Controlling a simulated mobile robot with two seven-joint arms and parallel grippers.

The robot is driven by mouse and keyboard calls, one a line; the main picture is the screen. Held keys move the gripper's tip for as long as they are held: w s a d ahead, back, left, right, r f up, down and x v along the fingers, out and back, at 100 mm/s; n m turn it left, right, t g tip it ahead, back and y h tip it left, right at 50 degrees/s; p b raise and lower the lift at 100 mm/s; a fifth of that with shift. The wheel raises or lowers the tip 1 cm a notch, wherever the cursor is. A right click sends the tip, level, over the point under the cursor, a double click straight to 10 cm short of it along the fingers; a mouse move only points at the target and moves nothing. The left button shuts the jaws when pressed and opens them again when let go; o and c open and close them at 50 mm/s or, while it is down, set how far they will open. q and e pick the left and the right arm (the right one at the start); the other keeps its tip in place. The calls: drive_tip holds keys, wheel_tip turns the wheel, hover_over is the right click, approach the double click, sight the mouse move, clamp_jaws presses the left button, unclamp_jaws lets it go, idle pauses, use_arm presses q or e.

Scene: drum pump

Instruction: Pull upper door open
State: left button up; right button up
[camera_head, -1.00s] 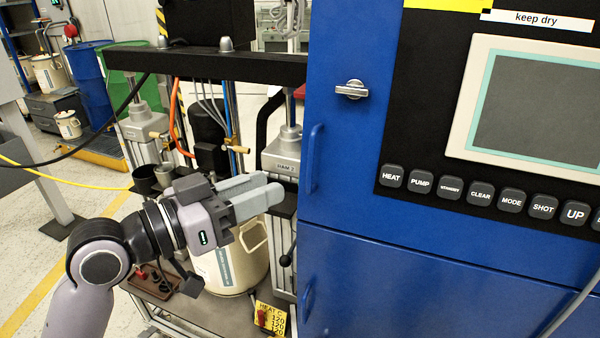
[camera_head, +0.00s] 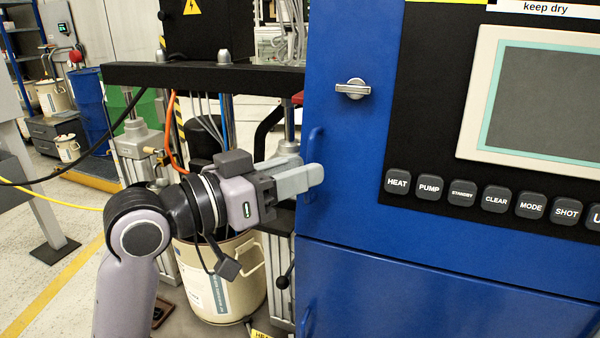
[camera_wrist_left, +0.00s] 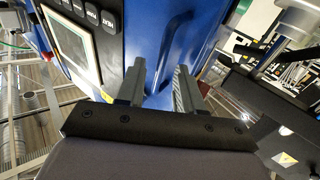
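The upper door (camera_head: 345,190) of the blue cabinet is closed, with a vertical blue bar handle (camera_head: 313,145) near its left edge. A silver turn latch (camera_head: 353,89) sits above the handle, lying horizontally. My left gripper (camera_head: 308,175) is at the door's left edge and its fingers cover the lower part of the handle in the head view. In the left wrist view the gripper (camera_wrist_left: 161,68) is open, with a gap between its fingers. The handle (camera_wrist_left: 172,35) lies ahead, in line with that gap; whether the fingers touch it is unclear. My right gripper is not in view.
The door carries a screen (camera_head: 550,105) and a row of dark buttons (camera_head: 461,193). The lower blue door (camera_head: 430,295) is below. Left of the cabinet are a black crossbar (camera_head: 200,76), a cream drum (camera_head: 225,285), hoses and cables.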

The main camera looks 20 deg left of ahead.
use_arm(q)
drive_tip(key=shift+w+d, duration=0.35)
drive_tip(key=shift+w, duration=0.05)
clamp_jaws()
idle(1.3)
